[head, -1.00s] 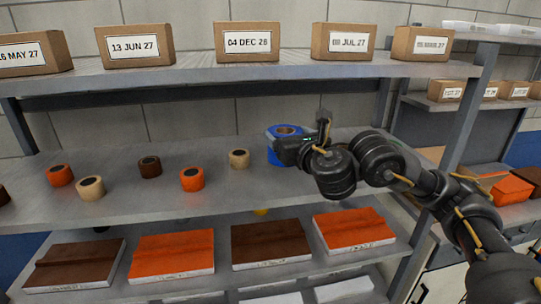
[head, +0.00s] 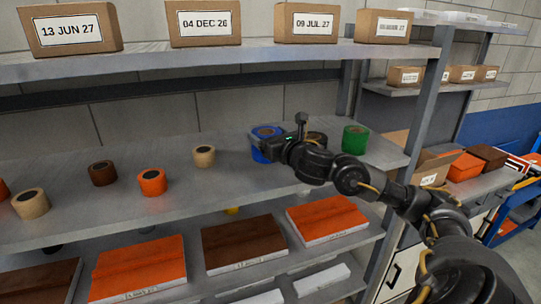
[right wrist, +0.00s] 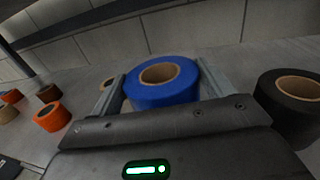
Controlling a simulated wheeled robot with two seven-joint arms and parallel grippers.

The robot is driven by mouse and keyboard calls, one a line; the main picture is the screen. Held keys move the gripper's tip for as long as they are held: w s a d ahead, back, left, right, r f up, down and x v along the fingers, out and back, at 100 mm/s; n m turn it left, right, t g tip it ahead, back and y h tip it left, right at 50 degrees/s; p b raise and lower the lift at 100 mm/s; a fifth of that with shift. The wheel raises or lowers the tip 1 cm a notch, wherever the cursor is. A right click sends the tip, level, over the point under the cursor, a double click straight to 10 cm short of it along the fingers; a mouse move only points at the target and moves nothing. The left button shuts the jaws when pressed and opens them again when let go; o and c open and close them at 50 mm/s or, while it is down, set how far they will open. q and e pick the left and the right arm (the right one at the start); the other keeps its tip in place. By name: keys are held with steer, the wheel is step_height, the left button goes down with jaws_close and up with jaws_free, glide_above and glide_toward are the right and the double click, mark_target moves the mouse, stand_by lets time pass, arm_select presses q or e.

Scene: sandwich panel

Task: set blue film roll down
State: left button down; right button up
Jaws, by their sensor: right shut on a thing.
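The blue film roll (head: 264,152) is a short blue cylinder with a brown core, upright at the middle shelf. My right gripper (head: 274,148) is shut on it, reaching in from the right. In the right wrist view the blue roll (right wrist: 162,95) sits between the two grey fingers of my right gripper (right wrist: 163,82). The gripper hides part of the roll's lower side, so I cannot tell whether its base touches the shelf (head: 120,222). My left gripper is out of view.
A tan roll (head: 204,156) stands left of the blue one, with orange (head: 152,182) and brown (head: 103,173) rolls farther left. A green roll (head: 355,139) stands to the right. A black roll (right wrist: 292,112) is close on the right in the wrist view. A shelf post (head: 422,110) stands farther right.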

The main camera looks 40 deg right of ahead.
steer(key=f+b, duration=0.2)
steer(key=f, duration=0.1)
steer(key=d+f+b, duration=0.1)
steer(key=shift+w+f, duration=0.3)
steer(key=shift+w, duration=0.1)
steer(key=shift+d+f, duration=0.1)
steer(key=shift+f, duration=0.1)
steer(key=shift+r, duration=0.2)
steer(key=shift+s+f+b, duration=0.1)
steer(key=shift+b, duration=0.2)
steer(key=o, duration=1.1)
